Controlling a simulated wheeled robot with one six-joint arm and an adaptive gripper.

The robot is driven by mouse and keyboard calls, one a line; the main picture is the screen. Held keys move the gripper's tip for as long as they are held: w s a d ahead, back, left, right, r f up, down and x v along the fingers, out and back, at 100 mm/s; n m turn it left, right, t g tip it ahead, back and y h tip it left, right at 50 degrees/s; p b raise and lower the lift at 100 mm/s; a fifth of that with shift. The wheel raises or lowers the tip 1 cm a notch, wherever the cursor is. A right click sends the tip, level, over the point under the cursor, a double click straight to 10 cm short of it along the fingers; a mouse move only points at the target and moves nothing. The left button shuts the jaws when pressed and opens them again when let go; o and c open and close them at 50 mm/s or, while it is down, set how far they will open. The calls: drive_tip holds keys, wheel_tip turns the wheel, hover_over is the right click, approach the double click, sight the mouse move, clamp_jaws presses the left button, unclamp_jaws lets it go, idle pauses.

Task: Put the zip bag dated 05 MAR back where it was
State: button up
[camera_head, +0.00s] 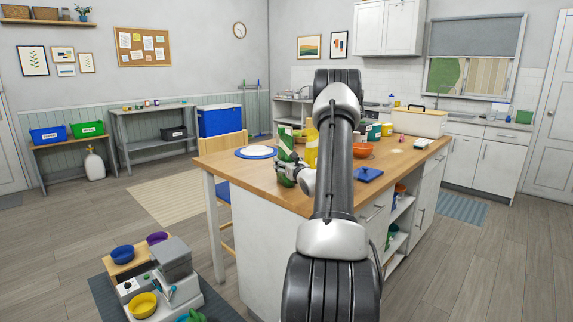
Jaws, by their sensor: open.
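My gripper (282,172) is over the near left part of the wooden island top (228,168), and its jaws are open. A green and white upright pack (286,142) stands right at the gripper, partly hidden by it; I cannot tell whether it is a zip bag or whether the jaws touch it. A yellow upright container (311,150) stands just right of it, partly behind my arm. No date can be read in this view, so I cannot tell which thing is the zip bag dated 05 MAR.
A white round plate with a blue rim (256,152) lies left of the gripper. Right of my arm are a blue flat item (369,174), an orange bowl (362,150), several tubs and a cream box (419,122). My arm hides the island's middle. Bowls and an appliance (172,262) stand lower left.

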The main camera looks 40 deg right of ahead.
drive_tip(key=shift+r, duration=0.15)
drive_tip(key=v, duration=0.7)
drive_tip(key=shift+s, duration=0.25)
